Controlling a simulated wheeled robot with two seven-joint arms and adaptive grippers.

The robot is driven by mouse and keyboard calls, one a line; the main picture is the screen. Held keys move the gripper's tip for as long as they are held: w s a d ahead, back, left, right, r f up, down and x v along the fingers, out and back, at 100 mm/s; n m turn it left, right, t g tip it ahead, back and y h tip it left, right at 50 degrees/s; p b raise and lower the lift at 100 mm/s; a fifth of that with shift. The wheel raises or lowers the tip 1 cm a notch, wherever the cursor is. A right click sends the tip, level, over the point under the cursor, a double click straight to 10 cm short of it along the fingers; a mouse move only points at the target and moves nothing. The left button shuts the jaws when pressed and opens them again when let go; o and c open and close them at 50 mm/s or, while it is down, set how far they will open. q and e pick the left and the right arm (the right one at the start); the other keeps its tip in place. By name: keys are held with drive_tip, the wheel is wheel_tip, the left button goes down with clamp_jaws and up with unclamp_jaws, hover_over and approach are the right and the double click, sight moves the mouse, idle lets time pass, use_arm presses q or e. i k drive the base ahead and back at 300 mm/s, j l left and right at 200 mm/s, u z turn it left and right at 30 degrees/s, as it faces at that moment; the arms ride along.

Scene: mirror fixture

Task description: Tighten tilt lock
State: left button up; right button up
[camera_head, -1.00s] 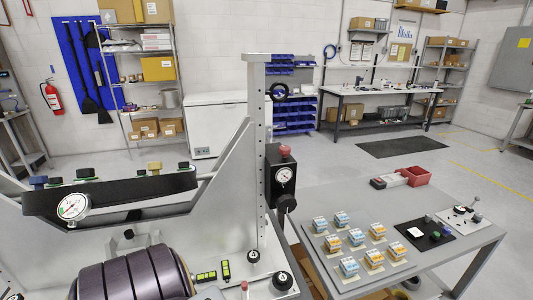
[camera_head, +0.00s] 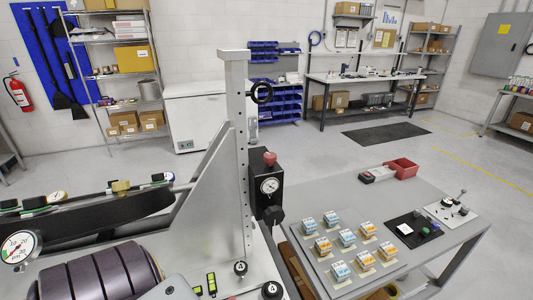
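The mirror fixture stands at lower left: a grey plate frame with an upright column (camera_head: 235,160). A black ring-shaped handwheel (camera_head: 262,93) sits high on the column. A black box with a red knob and dial gauge (camera_head: 269,185) is on its right side, with a black knob (camera_head: 273,214) below. I cannot tell which knob is the tilt lock.
Open floor lies beyond.

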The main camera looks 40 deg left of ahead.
sight(269, 158)
drive_tip(key=k+l+u, duration=0.35)
drive_tip(key=u, duration=0.15)
drive_tip(key=k+l+u, duration=0.15)
drive_tip(key=k+u, duration=0.35)
drive_tip(key=i, duration=0.1)
